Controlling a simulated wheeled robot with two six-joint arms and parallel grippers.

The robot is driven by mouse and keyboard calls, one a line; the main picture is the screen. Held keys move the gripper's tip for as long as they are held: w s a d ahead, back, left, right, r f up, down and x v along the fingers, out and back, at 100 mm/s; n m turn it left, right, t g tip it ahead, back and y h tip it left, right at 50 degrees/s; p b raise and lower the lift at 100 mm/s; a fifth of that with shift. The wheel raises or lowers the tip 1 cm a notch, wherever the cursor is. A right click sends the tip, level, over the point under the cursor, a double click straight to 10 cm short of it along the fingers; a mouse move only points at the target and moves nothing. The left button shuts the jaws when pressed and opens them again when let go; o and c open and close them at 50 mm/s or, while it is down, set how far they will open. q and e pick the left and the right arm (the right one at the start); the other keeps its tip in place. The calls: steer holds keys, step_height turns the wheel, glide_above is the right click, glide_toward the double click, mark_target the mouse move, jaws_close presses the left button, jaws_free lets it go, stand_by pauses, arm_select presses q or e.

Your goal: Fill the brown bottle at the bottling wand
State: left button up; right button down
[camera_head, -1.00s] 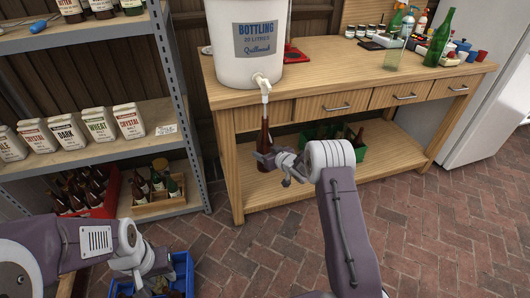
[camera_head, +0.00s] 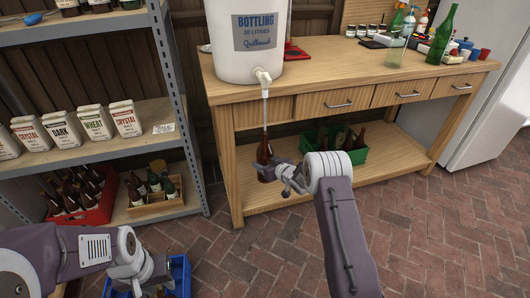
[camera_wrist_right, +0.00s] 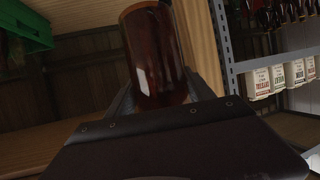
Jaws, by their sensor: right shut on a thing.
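The brown bottle (camera_head: 264,158) is upright below the bottling bucket (camera_head: 248,60). My right gripper (camera_head: 272,172) is shut around the bottle's body; the bottle also shows between the fingers in the right wrist view (camera_wrist_right: 156,55). The pale, thin bottling wand (camera_head: 265,108) hangs straight down from the bucket's white tap (camera_head: 263,77). Its lower end meets the bottle's mouth; how far it reaches inside, and any liquid level, I cannot tell. My left gripper (camera_head: 158,272) is low over the blue crate (camera_head: 180,273) at lower left; its jaw opening is unclear.
The wooden bench (camera_head: 350,72) carries the bucket, with its leg and lower shelf close around the bottle. A green crate (camera_head: 345,155) of bottles sits on that shelf. The metal shelving (camera_head: 180,100) stands at left. Brick floor at right is clear.

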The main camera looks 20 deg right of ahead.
step_height(320, 180, down, 19)
steer(key=b, duration=1.3)
steer(key=shift+b, duration=0.35)
stand_by(0.5)
steer(key=s+b, duration=1.4)
steer(key=s, duration=0.2)
steer(key=shift+d+b, duration=0.25)
steer(key=shift+b, duration=0.05)
stand_by(1.5)
